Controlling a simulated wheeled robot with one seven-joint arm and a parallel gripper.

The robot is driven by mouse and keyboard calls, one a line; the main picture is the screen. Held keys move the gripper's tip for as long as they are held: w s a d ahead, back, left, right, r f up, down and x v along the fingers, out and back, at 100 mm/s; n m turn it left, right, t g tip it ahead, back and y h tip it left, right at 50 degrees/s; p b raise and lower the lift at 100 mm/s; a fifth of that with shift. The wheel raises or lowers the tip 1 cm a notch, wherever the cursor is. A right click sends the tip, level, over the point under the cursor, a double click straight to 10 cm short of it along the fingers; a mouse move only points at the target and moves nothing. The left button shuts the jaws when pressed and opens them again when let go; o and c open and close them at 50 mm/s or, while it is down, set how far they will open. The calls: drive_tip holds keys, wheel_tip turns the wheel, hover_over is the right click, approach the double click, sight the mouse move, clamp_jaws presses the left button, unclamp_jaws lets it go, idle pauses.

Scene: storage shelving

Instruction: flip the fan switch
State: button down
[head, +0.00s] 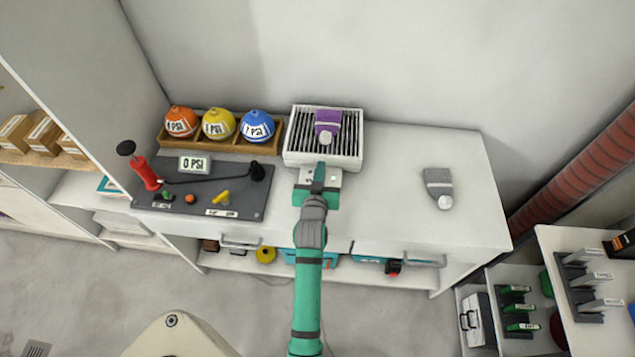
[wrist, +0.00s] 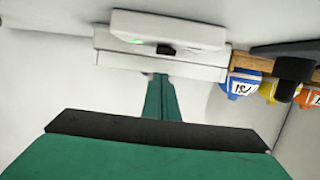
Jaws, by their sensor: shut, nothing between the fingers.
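The fan unit (head: 293,158) is a white box with a dark slatted grille at the back of the white counter. A purple and grey item (head: 327,122) lies on its grille. A small white control box sits at its front, with a black switch (wrist: 166,49) and a green light (wrist: 135,41) in the wrist view. My gripper (head: 320,170) is shut and empty, over or in front of this box, and hides part of it in the head view. In the wrist view the green fingers (wrist: 160,82) point toward the switch; I cannot tell whether they touch it.
Left of the fan, a wooden rack (head: 167,142) holds orange, yellow and blue balls. In front of it is a dark mat (head: 245,207) with a red pump (head: 146,172) and a gauge (head: 195,164). A grey item (head: 438,187) lies right; counter between is clear.

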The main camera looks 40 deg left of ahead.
drive_tip(key=r+v, duration=0.2)
drive_tip(key=v, duration=0.8)
drive_tip(key=shift+w+a+r, duration=0.15)
drive_tip(key=shift+a+r, duration=0.05)
